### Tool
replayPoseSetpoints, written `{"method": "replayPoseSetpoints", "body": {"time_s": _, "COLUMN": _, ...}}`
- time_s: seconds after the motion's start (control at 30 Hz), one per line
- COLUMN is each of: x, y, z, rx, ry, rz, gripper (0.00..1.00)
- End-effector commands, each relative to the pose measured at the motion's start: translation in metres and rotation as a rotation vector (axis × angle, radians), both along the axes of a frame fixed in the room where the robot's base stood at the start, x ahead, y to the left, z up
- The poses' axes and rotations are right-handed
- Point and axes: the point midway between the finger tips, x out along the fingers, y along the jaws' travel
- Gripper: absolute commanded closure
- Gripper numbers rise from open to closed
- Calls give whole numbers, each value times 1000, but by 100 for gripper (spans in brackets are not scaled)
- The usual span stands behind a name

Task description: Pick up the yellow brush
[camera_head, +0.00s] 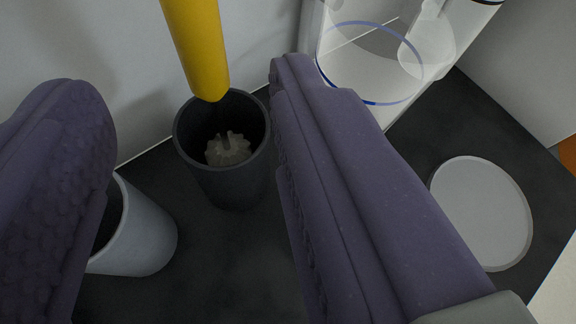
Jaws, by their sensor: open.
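A yellow rod with a rounded lower end (197,45), the only yellow thing in view, comes down from the top edge. Its upper part is out of the picture and no bristles show, so I cannot tell whether it is the brush's handle. Its lower end overlaps the far rim of a dark grey cup (232,180); I cannot tell whether they touch. My gripper (180,82) is open, with one purple finger at the left and one at the right. The rod and dark cup appear between the fingers, apart from both. Nothing is between the pads that I can see gripped.
A grey ridged piece (228,149) sits inside the dark cup. A clear vessel with a blue ring (372,102) and a pale round disc (484,213) are right. A pale wall (90,45) is behind.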

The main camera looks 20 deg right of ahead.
Motion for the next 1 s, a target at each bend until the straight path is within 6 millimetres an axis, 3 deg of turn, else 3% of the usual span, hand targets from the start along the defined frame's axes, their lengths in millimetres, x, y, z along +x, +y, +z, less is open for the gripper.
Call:
{"method": "replayPoseSetpoints", "body": {"time_s": 0.5, "x": 66, "y": -6, "z": -28, "rx": -3, "ry": -2, "rz": -1, "gripper": 48}}
{"method": "replayPoseSetpoints", "body": {"time_s": 0.77, "x": 70, "y": -7, "z": -27, "rx": -2, "ry": -3, "rz": -1, "gripper": 48}}
{"method": "replayPoseSetpoints", "body": {"time_s": 0.87, "x": 70, "y": -7, "z": -27, "rx": -2, "ry": -3, "rz": -1, "gripper": 66}}
{"method": "replayPoseSetpoints", "body": {"time_s": 1.0, "x": 70, "y": -7, "z": -27, "rx": -1, "ry": -2, "rz": -1, "gripper": 99}}
